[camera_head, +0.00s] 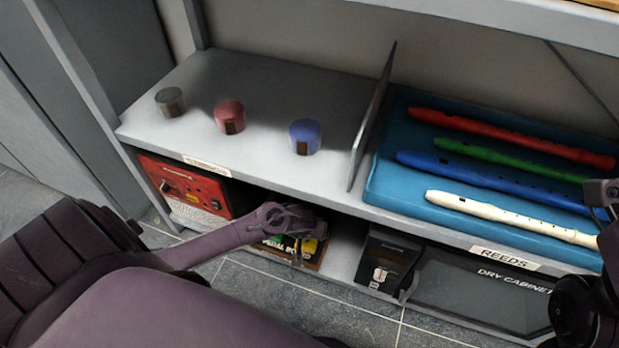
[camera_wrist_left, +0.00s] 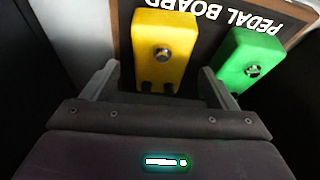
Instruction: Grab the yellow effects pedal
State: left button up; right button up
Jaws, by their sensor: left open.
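The yellow effects pedal (camera_wrist_left: 165,50) stands on the pedal board (camera_wrist_left: 208,12) in the left wrist view, with a round metal switch on its face. My left gripper (camera_wrist_left: 160,75) is open, its fingers on either side of the pedal's near end; I cannot tell whether they touch it. In the head view my left gripper (camera_head: 300,228) reaches into the lower shelf and hides much of the board. A bit of the yellow pedal (camera_head: 311,246) shows beyond it. My right arm shows only in part at the right edge; its fingertips are not visible.
A green pedal (camera_wrist_left: 248,58) stands close to the right of the yellow one. The upper shelf (camera_head: 255,85) hangs above the lower bay. A red box (camera_head: 188,187) is to the left, a black device (camera_head: 388,262) and the dry cabinet (camera_head: 480,290) to the right. Recorders lie in a blue tray (camera_head: 400,110).

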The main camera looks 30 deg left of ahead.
pick_arm(q)
jog(key=shift+b+x, duration=0.5)
jog(key=shift+x, duration=0.65)
jog(key=c, duration=1.2)
